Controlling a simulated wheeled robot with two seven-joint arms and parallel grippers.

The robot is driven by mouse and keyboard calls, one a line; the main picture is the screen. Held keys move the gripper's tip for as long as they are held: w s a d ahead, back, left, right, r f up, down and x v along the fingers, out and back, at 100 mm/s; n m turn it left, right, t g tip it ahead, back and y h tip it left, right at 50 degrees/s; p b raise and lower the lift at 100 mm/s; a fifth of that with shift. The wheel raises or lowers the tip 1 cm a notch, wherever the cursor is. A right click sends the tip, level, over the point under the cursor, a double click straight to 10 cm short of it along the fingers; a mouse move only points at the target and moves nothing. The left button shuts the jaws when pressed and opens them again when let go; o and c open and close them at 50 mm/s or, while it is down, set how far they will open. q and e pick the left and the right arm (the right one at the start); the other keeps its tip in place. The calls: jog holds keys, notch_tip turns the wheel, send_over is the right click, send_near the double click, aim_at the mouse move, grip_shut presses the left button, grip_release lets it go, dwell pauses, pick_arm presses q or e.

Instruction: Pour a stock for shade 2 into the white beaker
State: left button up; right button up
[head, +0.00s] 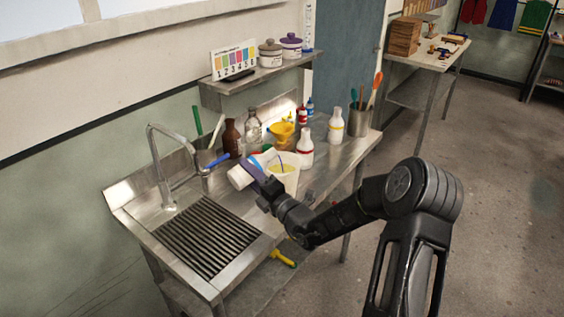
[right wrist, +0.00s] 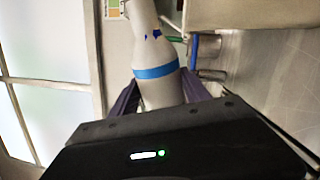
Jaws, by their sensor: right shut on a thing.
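My right gripper (head: 256,177) is shut on a white bottle (head: 239,178) with a blue band. The bottle is tipped well over on its side, just left of the white beaker (head: 288,178). The beaker stands on the steel bench, with something yellow showing inside it. In the right wrist view, purple fingers clasp the bottle (right wrist: 160,90) from both sides, and blue marks show above its band. Whether liquid is flowing from the bottle cannot be made out. The numbered color card (head: 233,61) stands on the wall shelf. My left gripper is out of view.
White bottles with colored bands (head: 305,148) (head: 335,126) stand right of the beaker. A yellow funnel (head: 282,133), brown bottle (head: 232,140) and clear bottle (head: 253,130) stand behind. A sink tap (head: 165,165) and slatted drainer (head: 205,238) are left. A tool pot (head: 358,122) is right.

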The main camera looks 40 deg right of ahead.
jog(key=shift+d+r+m+p, duration=0.4)
jog(key=shift+r+m+p, duration=0.1)
jog(key=shift+m+p, duration=0.3)
grip_shut()
dwell(1.1)
jog(key=f+n+b, duration=0.1)
jog(key=b, duration=0.1)
jog(key=a+f+n+b, duration=0.1)
jog(key=f+b, duration=0.1)
jog(key=shift+a+b, duration=0.2)
jog(key=shift+b, duration=0.15)
jog(key=shift+d+r+n, duration=0.1)
jog(key=shift+r+n, duration=0.1)
jog(key=shift+n, duration=0.6)
jog(key=shift+r+p, duration=0.1)
jog(key=shift+p, duration=0.4)
